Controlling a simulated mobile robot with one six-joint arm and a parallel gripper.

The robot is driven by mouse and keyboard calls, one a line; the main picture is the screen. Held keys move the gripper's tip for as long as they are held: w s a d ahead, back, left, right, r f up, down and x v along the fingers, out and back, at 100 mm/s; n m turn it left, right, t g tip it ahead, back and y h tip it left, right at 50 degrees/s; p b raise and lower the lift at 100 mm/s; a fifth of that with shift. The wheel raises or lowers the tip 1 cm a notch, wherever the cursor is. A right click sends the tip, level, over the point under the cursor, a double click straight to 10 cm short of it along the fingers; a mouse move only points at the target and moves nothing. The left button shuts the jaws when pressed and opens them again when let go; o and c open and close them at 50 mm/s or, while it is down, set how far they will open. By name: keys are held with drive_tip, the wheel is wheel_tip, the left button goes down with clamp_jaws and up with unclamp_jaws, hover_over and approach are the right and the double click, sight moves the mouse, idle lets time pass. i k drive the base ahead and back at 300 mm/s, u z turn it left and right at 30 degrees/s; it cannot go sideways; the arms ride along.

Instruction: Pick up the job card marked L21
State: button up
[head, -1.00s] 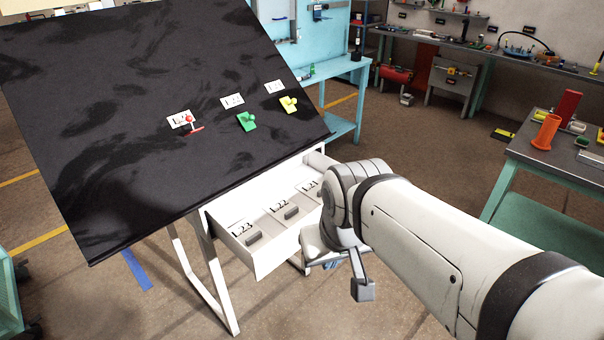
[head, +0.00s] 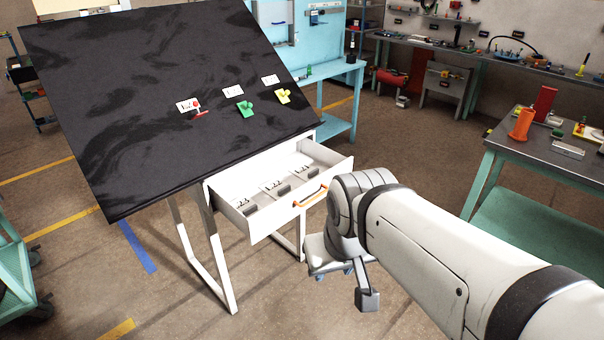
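The job card marked L21 (head: 303,171) appears to be the rightmost of three white cards in the open white drawer (head: 262,228). The L22 card (head: 271,186) lies in the middle and the L23 card (head: 240,202) at the left. Each has a small dark grey block at its near side. The L21 marking is small here and hard to read. My gripper (head: 335,272) hangs below my wrist, right of and in front of the drawer, apart from the cards. Its fingers are mostly hidden, so its opening does not show.
An orange handle (head: 310,195) sits on the drawer front. A tilted black board (head: 150,100) overhangs the drawer, bearing three tags with red, green and yellow pieces. A grey-topped bench (head: 560,150) stands right. Floor is clear between.

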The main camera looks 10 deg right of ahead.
sight(305, 171)
drive_tip(key=u, duration=0.15)
drive_tip(key=k, duration=0.5)
drive_tip(key=z, duration=0.5)
drive_tip(key=i, duration=2.15)
drive_tip(key=u, duration=0.7)
